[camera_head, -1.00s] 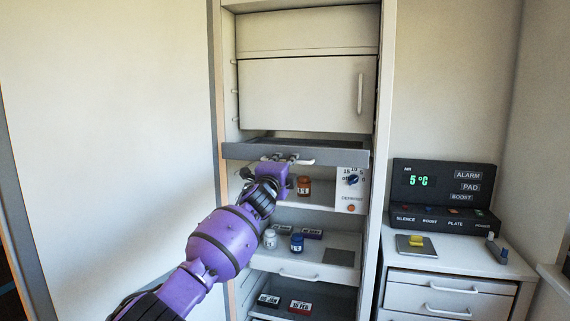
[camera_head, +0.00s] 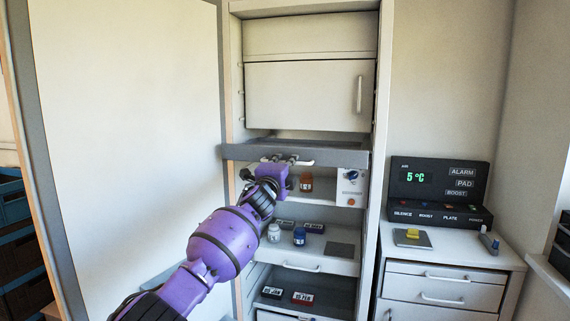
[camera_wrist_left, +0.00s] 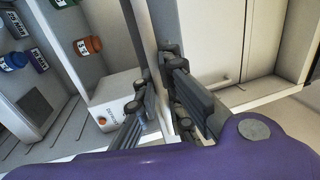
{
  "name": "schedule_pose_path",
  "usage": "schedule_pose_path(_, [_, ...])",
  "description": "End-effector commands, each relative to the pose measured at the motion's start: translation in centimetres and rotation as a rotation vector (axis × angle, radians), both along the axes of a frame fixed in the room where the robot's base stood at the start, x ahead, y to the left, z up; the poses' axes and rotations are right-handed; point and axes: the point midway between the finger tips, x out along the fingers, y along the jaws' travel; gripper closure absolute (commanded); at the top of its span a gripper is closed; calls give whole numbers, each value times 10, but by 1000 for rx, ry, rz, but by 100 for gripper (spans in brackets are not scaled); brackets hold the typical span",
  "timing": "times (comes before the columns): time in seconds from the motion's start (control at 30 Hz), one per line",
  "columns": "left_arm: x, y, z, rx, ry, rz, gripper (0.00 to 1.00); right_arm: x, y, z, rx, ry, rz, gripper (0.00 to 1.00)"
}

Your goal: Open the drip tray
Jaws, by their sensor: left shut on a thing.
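The drip tray (camera_head: 236,152) is a wide, dark grey, shallow tray across the cabinet, below a closed white door. It sticks out past the cabinet front, and its front has a light bar handle (camera_head: 305,163). My left gripper (camera_head: 284,163) is at the middle of the tray's front, shut on the handle. In the left wrist view the gripper's fingers (camera_wrist_left: 165,108) close around the handle beside the tray's edge. The fingers hide much of the grip. My right gripper is not in view.
Below the tray, shelves hold an orange bottle (camera_head: 306,183), a white bottle (camera_head: 274,232), a blue bottle (camera_head: 299,236) and small labelled boxes. A white control box (camera_head: 350,190) hangs under the tray's right end. A display unit (camera_head: 440,185) stands on drawers at right. An open door (camera_head: 125,150) stands at left.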

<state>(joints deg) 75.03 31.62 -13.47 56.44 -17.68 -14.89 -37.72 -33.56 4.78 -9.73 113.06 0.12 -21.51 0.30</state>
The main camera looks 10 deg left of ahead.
Motion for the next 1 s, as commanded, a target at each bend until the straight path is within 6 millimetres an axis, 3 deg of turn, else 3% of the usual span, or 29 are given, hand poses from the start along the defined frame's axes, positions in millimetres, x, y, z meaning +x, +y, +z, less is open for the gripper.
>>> schedule_pose_path(0.03, [0, 1, 0, 0, 0, 1, 100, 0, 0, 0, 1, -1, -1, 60])
schedule_pose_path(0.07, [0, 1, 0, 0, 0, 1, 91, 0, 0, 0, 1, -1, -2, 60])
schedule_pose_path(0.2, [0, 1, 0, 0, 0, 1, 72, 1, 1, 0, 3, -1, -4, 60])
schedule_pose_path(0.67, [-7, 1, -1, 1, -1, 1, 72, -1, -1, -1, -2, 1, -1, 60])
schedule_pose_path(1.0, [-58, 3, -12, 1, 1, 0, 72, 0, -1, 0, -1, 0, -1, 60])
